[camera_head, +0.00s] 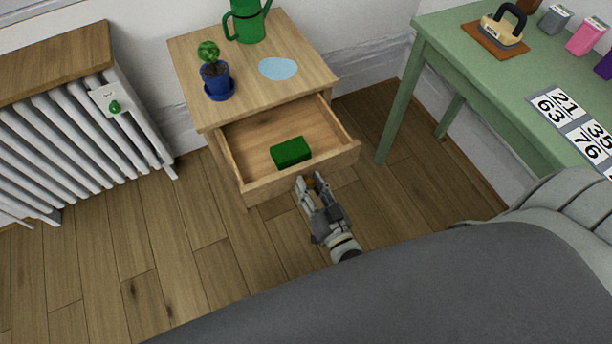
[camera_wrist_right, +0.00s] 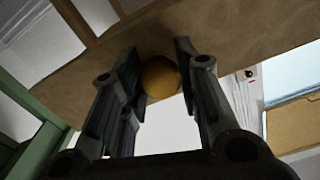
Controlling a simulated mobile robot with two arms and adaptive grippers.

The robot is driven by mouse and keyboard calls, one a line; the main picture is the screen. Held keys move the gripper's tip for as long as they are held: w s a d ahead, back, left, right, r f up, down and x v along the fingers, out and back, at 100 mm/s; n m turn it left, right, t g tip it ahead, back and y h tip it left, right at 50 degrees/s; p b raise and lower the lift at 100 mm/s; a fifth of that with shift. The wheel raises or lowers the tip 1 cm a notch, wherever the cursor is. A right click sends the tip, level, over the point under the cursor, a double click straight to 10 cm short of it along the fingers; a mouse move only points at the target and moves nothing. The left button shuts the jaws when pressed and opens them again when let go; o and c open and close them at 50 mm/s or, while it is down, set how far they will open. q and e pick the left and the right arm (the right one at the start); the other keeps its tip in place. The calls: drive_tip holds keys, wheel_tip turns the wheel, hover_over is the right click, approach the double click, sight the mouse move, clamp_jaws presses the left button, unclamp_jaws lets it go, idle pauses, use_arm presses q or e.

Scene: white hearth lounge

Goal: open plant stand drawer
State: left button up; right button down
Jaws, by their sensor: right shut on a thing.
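The wooden plant stand (camera_head: 190,57) stands against the wall, and its drawer (camera_head: 240,188) is pulled out well toward me. A dark green block (camera_head: 291,152) lies inside the drawer. My right gripper (camera_head: 312,182) is at the drawer's front face. In the right wrist view, the two fingers of my right gripper (camera_wrist_right: 158,75) are on either side of a round brown knob (camera_wrist_right: 159,77) on the drawer front, shut on it. In the head view the knob is mostly hidden by the fingers. My left gripper is in neither view.
A potted plant (camera_head: 215,81), a green watering can (camera_head: 248,21) and a light blue patch (camera_head: 278,68) are on the stand top. A white radiator (camera_head: 75,120) stands left. A green table (camera_head: 480,70) stands right. Wooden floor (camera_head: 190,260) is clear in front.

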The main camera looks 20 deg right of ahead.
drive_tip(key=shift+s, duration=0.25)
drive_tip(key=c, duration=1.1)
unclamp_jaws()
drive_tip(key=s, duration=1.2)
drive_tip(key=shift+d, duration=0.2)
